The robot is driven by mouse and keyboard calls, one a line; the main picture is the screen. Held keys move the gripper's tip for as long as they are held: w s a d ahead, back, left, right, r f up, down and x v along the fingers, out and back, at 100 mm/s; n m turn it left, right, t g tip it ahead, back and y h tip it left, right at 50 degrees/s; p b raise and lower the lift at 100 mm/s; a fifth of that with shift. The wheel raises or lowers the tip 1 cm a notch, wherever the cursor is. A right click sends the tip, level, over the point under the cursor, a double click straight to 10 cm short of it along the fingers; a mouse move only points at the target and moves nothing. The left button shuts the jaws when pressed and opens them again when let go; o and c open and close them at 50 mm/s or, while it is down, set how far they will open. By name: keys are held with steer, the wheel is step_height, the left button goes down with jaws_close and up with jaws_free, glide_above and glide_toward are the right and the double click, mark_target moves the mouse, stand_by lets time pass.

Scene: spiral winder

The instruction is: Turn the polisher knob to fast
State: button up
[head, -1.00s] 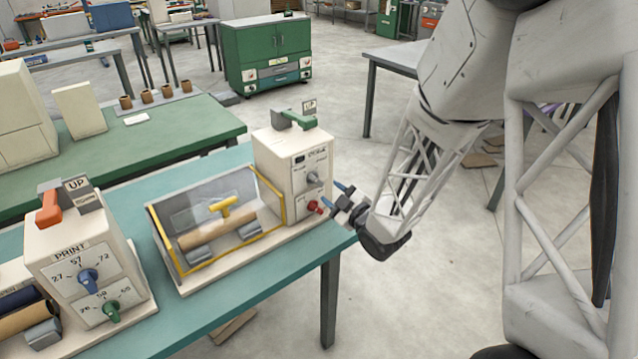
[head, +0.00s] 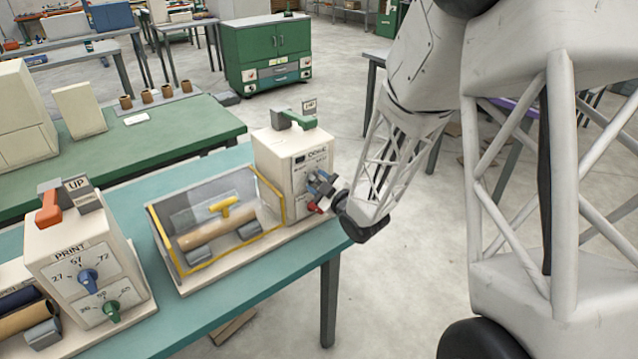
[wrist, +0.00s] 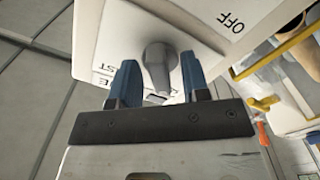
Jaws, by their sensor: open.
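The right-hand cream machine (head: 283,155) on the teal table has a grey knob on its front panel. In the wrist view the grey knob (wrist: 160,62) sits between my two blue fingers, with a gap visible on each side. Its narrow end points toward the gripper's palm. The word OFF is to its right, and a partly hidden label ending in "ST" is to its left. My gripper (head: 320,184) is open at the panel in the head view, covering most of the knob. A red knob (head: 314,207) is just below it.
A clear-sided box with a yellow frame (head: 222,215) stands left of the panel. Another machine with a blue knob (head: 88,280) and a green knob (head: 112,311) is at the far left. The table (head: 300,258) ends close to the right of the machine.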

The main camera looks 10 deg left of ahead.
jaws_close()
steer(key=shift+m, duration=0.5)
steer(key=m, duration=0.2)
steer(key=shift+m, duration=0.4)
steer(key=m, duration=0.4)
steer(key=shift+m, duration=0.3)
steer(key=m, duration=0.3)
steer(key=shift+m, duration=2.3)
